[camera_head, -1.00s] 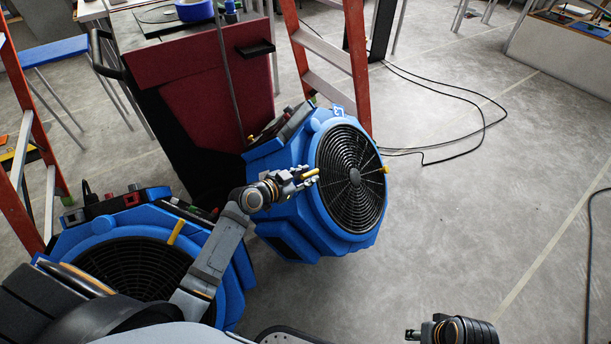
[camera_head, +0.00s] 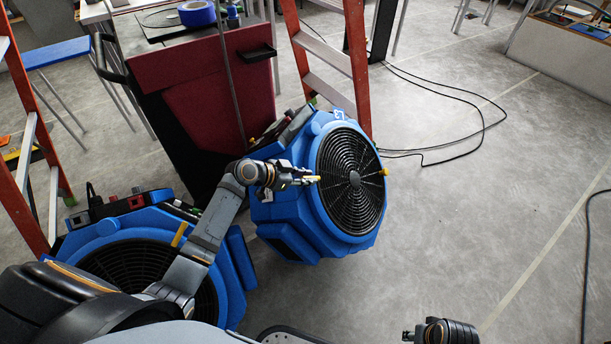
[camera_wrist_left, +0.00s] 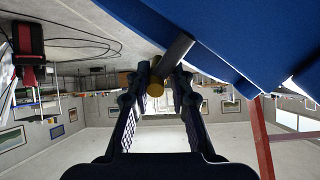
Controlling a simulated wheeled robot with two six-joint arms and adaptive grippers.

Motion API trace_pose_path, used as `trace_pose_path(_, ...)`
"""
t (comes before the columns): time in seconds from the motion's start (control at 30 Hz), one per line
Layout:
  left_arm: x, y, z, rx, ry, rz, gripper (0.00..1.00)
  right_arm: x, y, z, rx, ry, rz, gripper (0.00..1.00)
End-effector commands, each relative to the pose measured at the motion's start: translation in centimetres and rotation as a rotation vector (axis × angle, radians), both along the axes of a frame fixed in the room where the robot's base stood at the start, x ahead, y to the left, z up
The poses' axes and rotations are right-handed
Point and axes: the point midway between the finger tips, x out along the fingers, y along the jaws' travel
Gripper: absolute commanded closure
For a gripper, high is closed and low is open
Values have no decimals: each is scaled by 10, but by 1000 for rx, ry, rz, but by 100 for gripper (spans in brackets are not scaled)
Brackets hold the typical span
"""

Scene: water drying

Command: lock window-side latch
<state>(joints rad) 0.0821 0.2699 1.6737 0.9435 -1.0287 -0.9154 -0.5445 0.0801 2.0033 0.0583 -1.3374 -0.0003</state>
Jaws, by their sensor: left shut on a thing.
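A blue drying fan (camera_head: 290,215) with a round black grille stands tilted in the middle of the head view. A yellow-tipped latch (camera_head: 318,178) is at the grille's left edge, lying about level. My left gripper (camera_head: 300,180) is shut on this latch. In the left wrist view, the latch (camera_wrist_left: 175,57) is a dark rod with a yellow end, between the fingers (camera_wrist_left: 157,98) against the blue housing. Another yellow latch (camera_head: 385,171) shows at the grille's right edge, apart from the gripper. My right gripper (camera_head: 407,335) is low in the head view, away from the fan; its jaws are unclear.
A second blue fan (camera_head: 135,255) with a yellow latch (camera_head: 180,234) lies at the lower left, under my left arm. A dark red cart (camera_head: 205,95) and an orange ladder (camera_head: 340,60) stand behind. Black cables (camera_head: 475,100) cross the open floor at right.

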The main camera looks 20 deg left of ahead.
Motion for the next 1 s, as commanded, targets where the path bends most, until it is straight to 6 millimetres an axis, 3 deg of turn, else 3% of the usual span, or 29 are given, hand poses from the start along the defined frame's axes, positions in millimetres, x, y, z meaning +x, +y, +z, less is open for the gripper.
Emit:
trace_pose_path(0.03,-6,-3,-8,-7,24,-6,100,0,0,-1,0,0,0,59)
trace_pose_path(0.13,-6,-3,-9,-8,25,-6,100,0,0,-1,0,0,0,59)
trace_pose_path(0.17,-6,-3,-9,-8,25,-6,77,0,0,-1,0,0,0,59)
trace_pose_path(0.27,-6,-2,-9,-6,25,-6,63,0,0,-1,1,1,0,59)
trace_pose_path(0.77,-4,0,-4,-1,14,-4,63,-1,0,0,1,2,0,59)
trace_pose_path(1.0,-29,25,19,8,12,-5,63,0,0,0,1,1,0,59)
